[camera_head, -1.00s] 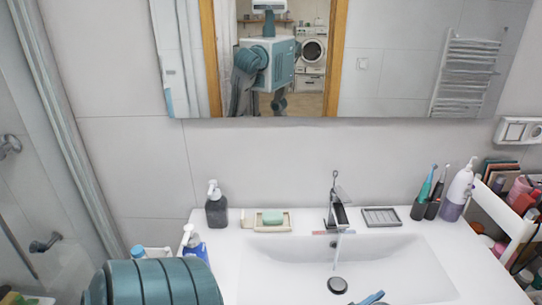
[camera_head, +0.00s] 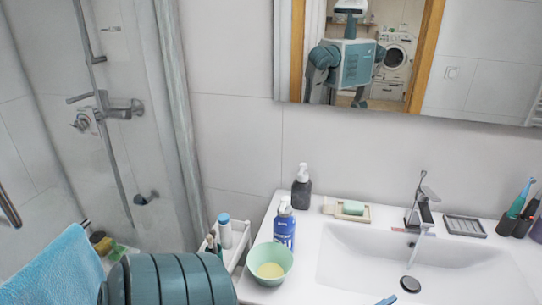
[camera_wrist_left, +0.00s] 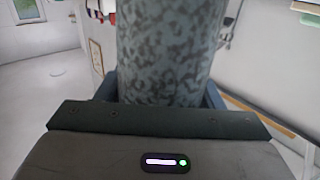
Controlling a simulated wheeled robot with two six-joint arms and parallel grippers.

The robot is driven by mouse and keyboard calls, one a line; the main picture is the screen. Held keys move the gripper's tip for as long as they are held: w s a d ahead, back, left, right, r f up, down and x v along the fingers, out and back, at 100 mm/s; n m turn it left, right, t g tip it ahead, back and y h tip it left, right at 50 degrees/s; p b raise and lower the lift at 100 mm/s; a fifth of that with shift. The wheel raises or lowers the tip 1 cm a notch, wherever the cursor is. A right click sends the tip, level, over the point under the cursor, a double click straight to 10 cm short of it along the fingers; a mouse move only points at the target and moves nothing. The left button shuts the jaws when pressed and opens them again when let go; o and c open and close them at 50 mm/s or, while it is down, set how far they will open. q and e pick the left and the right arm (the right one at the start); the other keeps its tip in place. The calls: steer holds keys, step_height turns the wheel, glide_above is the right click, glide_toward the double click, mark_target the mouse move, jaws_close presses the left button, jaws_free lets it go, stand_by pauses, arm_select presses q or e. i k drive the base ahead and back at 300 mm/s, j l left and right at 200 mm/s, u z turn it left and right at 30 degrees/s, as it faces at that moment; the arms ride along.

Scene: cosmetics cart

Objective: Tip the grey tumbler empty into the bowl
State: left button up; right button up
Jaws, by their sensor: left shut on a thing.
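The grey tumbler (camera_wrist_left: 170,45), with a dark mottled pattern, fills the upper middle of the left wrist view. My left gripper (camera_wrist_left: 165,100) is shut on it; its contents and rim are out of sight. The bowl (camera_head: 270,274) is pale green with something yellowish inside, and stands at the left front of the white washbasin counter. In the head view my left arm comes in at the lower left, its gripper and the tumbler out of frame. A blue sliver at the bottom edge, perhaps the tip of my right gripper (camera_head: 386,300), shows too little to judge.
A blue bottle (camera_head: 284,225) stands close behind the bowl, with a dark pump bottle (camera_head: 301,188) further back. A white cart (camera_head: 236,243) with bottles is left of the counter. A blue towel (camera_head: 55,270) hangs at far left. The sink (camera_head: 350,260) lies to the right.

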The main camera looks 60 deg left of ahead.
mark_target(270, 263)
steer(key=u, duration=0.4)
steer(key=k+u, duration=0.15)
steer(key=u, duration=0.6)
steer(key=k+j+u, duration=0.1)
steer(key=u, duration=0.3)
